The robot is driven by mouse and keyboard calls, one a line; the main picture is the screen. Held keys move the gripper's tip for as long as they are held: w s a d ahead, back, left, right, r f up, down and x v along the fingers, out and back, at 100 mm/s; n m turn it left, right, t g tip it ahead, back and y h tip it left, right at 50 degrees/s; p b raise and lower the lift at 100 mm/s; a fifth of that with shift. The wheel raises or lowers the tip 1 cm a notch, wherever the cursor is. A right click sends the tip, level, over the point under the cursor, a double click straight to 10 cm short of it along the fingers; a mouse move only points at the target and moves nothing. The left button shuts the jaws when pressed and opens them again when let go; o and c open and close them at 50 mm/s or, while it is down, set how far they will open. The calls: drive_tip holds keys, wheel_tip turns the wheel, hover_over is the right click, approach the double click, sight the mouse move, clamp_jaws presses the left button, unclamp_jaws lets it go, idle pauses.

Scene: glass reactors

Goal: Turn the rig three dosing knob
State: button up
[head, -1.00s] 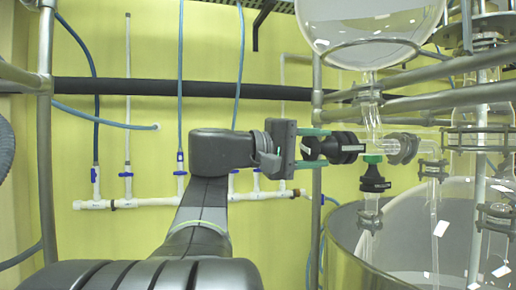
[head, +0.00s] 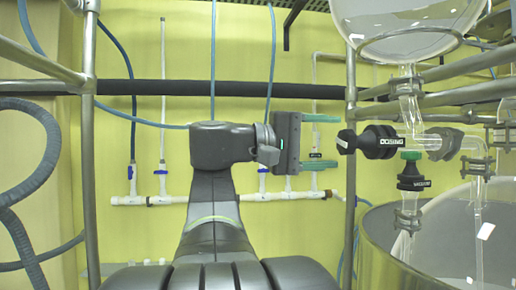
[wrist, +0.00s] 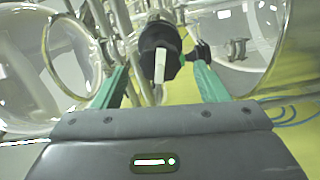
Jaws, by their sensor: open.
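The dosing knob (head: 380,142) is black, with the word DOSING in white on its body and a white mark on its left end. It sits on a horizontal glass arm and points left. In the wrist view the knob (wrist: 160,42) is ahead, with its white bar close to vertical. My gripper (head: 328,141) is open and empty. Its green fingers point right, one above and one below the knob's height, with their tips just left of the knob. In the wrist view my gripper (wrist: 160,66) has one finger on each side of the knob. I cannot tell which rig this is.
A round glass vessel (head: 408,25) is above, a large metal-rimmed vessel (head: 390,250) below. A metal post (head: 350,150) stands behind the fingertips. A grey hose (head: 30,180) hangs at left.

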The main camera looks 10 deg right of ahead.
drive_tip(key=a+b, duration=0.1)
drive_tip(key=a, duration=0.6)
drive_tip(key=shift+s+a, duration=0.3)
drive_tip(key=shift+a, duration=0.1)
drive_tip(key=shift+a, duration=0.1)
